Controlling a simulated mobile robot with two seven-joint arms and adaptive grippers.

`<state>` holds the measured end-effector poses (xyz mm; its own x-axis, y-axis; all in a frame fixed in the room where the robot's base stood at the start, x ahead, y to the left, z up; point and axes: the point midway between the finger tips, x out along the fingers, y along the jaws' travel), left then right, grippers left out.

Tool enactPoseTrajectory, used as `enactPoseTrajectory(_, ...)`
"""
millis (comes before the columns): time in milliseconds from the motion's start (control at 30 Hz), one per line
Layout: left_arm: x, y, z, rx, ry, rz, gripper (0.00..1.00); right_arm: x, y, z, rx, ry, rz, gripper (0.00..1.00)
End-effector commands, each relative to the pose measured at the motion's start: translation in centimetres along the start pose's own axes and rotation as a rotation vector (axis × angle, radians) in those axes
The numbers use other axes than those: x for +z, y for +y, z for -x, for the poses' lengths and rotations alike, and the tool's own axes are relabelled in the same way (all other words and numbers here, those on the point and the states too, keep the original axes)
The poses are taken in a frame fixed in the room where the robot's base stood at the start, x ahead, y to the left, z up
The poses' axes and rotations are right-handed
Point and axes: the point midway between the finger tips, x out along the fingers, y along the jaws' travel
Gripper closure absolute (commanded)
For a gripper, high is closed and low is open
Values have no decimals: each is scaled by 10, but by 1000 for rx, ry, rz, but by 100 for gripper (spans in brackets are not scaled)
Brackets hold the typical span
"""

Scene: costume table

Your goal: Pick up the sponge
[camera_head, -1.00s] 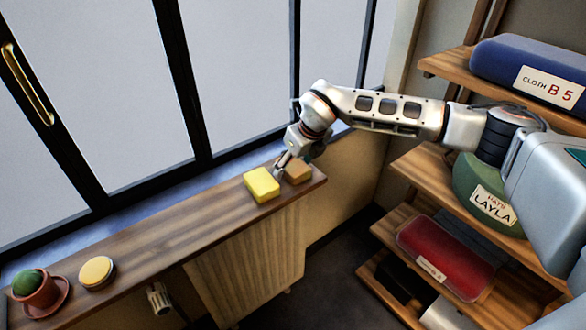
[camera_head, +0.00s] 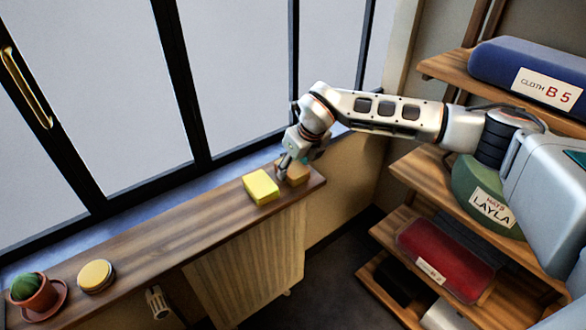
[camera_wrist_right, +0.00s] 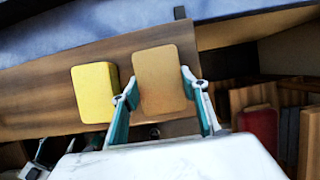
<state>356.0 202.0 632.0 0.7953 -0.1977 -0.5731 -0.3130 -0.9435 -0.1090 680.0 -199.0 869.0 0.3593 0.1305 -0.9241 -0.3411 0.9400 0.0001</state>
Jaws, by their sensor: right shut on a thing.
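A tan sponge-like block (camera_head: 298,173) is at the right end of the wooden sill. A yellow sponge-like block (camera_head: 261,187) lies just left of it. My right gripper (camera_head: 284,172) reaches down at the tan block and partly hides it. In the right wrist view, my gripper's fingers (camera_wrist_right: 160,84) are on either side of the tan block (camera_wrist_right: 165,75), shut on it. The yellow block (camera_wrist_right: 92,92) lies beside the left finger, outside the grip. I cannot tell whether the tan block is clear of the sill.
The wooden sill (camera_head: 185,238) runs below the window, above a radiator (camera_head: 250,262). A round yellow-topped item (camera_head: 96,275) and a potted cactus (camera_head: 36,290) stand at its left end. Shelves at right hold a blue cloth bundle (camera_head: 500,72), a green hat container (camera_head: 470,180) and a red case (camera_head: 447,258).

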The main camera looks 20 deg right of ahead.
Motion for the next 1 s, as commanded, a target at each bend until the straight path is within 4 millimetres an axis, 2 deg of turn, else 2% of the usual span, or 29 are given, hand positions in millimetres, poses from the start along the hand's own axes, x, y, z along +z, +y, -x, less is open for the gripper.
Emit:
enactPoseTrajectory(167, -1, 0, 0, 0, 1, 0, 39, 9, -1, 19, -2, -4, -1, 65)
enactPoseTrajectory(267, -1, 0, 0, 0, 1, 0, 39, 17, 0, 38, -1, -6, 1, 65)
enactPoseTrajectory(500, -3, 0, 1, 0, 2, 0, 39, 43, -1, 101, -2, -7, 1, 65)
enactPoseTrajectory(700, -3, -1, 1, -1, 2, 0, 39, 62, 0, 147, -1, -4, -1, 65)
enactPoseTrajectory(833, -4, -1, 1, -1, 3, -1, 39, 70, 0, 168, -2, -3, 0, 65)
enactPoseTrajectory(1000, -4, -1, 2, -1, 3, -1, 39, 76, 0, 183, -1, -1, 0, 65)
